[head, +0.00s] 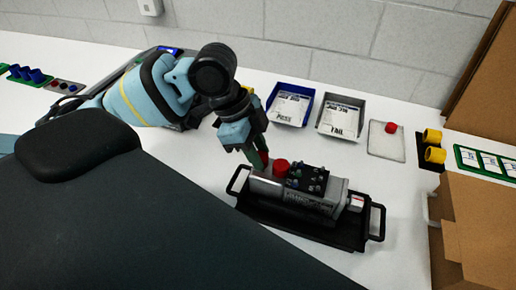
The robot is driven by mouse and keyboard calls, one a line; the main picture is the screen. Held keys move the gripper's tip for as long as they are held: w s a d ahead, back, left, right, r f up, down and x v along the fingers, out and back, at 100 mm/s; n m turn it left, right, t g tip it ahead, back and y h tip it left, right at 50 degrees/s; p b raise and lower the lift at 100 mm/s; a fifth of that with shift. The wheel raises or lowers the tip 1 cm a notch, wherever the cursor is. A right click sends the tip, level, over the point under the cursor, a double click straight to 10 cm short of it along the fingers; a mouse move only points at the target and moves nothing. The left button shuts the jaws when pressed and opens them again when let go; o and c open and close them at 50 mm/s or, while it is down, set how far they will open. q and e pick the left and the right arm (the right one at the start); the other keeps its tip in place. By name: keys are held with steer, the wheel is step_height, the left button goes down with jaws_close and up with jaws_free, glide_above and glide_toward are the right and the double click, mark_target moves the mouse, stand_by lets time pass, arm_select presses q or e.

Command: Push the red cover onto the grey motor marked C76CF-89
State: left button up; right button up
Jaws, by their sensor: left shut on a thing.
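The grey motor (264,188) lies in a black tray (300,226) with a raised handle at each end. Its label is too small to read. A black block with several small connectors (308,177) sits on top. My left gripper (259,160) points down at the motor's left end, shut on a narrow red piece (263,157) that looks like the red cover; the fingers hide most of it. A round red cap (281,168) shows just right of the fingertips, at the motor's top. Whether it is seated there I cannot tell. My right gripper is not in view.
A blue tray (308,96) and a grey tray (361,119) with paper labels stand behind. Another red cap (390,127) lies on a pale mat (385,146). Yellow rings (433,136) and cardboard boxes (477,239) are at right. White table is bare between motor and trays.

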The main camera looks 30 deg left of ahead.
arm_select(q)
steer(key=shift+f, duration=0.45)
stand_by(0.4)
steer(key=o, duration=1)
steer(key=w+v, duration=0.1)
steer(key=v, duration=0.6)
steer(key=shift+s+r+p, duration=0.3)
steer(key=shift+s+r, duration=0.1)
steer(key=shift+s, duration=0.15)
steer(key=shift+a, duration=0.15)
